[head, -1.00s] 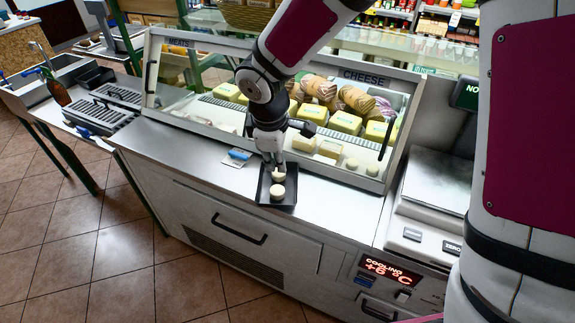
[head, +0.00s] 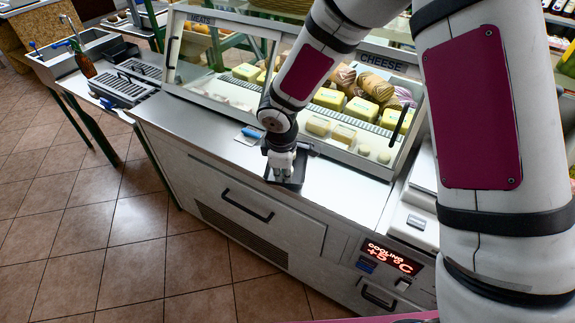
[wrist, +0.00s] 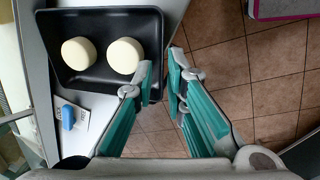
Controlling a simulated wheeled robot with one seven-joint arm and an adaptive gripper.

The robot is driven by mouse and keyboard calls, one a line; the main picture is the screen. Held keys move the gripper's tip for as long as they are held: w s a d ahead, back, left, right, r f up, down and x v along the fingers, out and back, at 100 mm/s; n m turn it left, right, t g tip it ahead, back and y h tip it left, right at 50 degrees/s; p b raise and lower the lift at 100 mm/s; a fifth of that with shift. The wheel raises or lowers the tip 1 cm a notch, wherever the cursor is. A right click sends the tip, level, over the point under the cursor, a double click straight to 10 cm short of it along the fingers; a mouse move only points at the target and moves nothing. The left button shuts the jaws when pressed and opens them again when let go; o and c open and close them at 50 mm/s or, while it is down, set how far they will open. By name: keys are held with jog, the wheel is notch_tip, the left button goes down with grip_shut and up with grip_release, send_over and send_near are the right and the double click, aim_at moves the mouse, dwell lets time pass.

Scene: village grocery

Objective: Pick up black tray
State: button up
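The black tray (wrist: 105,83) lies on the steel counter, with two round pale cheeses (wrist: 78,53) (wrist: 124,55) in it. In the head view the tray (head: 298,172) is mostly hidden behind my gripper (head: 281,178). In the wrist view my gripper (wrist: 161,62) is open at the tray's front rim. One finger is over the tray's inner side and the other is outside it, above the floor. Whether either finger touches the rim I cannot tell.
A blue-and-white item (wrist: 70,117) lies on the counter beside the tray. The glass cheese display (head: 340,110) stands close behind. A scale (head: 418,205) is at the right. The counter front drops to the tiled floor (head: 90,220).

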jog(key=f, duration=0.4)
jog(key=shift+w+d+f, duration=0.1)
jog(key=shift+w+f, duration=0.2)
jog(key=shift+f, duration=0.1)
grip_shut()
jog(key=shift+r, duration=0.1)
